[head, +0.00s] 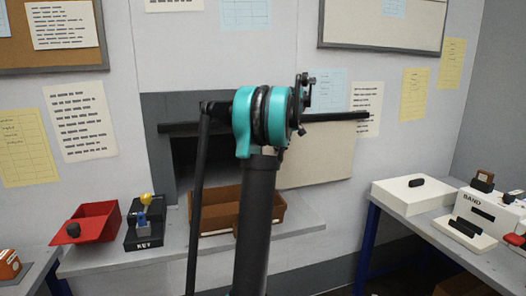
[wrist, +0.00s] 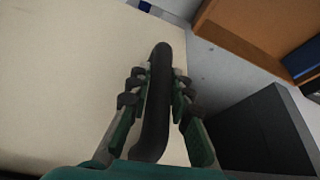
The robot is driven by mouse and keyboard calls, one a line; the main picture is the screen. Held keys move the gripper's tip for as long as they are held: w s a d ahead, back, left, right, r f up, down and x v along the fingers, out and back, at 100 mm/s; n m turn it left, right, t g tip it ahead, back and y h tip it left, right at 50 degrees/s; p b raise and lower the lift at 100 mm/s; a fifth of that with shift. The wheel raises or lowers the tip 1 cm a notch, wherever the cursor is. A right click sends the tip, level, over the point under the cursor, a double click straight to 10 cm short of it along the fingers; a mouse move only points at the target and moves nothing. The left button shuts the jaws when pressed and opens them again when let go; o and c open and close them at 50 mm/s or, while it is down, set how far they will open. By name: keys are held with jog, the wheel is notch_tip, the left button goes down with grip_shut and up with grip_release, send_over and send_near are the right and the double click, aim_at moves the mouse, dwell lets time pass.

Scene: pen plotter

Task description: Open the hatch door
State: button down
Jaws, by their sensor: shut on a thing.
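The hatch door (head: 322,158) is a cream panel on the back wall, seen in the head view right of my arm. A dark opening (head: 188,165) shows left of my arm, inside a grey surround. The door's border with the opening is hidden behind my arm. In the wrist view my gripper (wrist: 158,82) is shut on a black bar handle (wrist: 160,60), with a finger on each side. The cream door (wrist: 70,75) fills the left of that view. In the head view my gripper and the handle are hidden by my arm.
Below, a grey shelf (head: 100,262) holds a red tray (head: 98,221), a dark key block (head: 143,236) and a brown wooden box (head: 215,221). A side table at right carries a white box (head: 412,196) and other devices.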

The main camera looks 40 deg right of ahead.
jog(key=shift+s+d, duration=0.2)
jog(key=shift+d, duration=0.45)
jog(key=shift+s+d, duration=0.25)
jog(key=shift+d, duration=0.45)
jog(key=shift+s+d, duration=0.2)
jog(key=shift+d, duration=0.45)
jog(key=c, duration=1.4)
grip_release()
jog(key=shift+o, duration=0.2)
jog(key=v, duration=1.2)
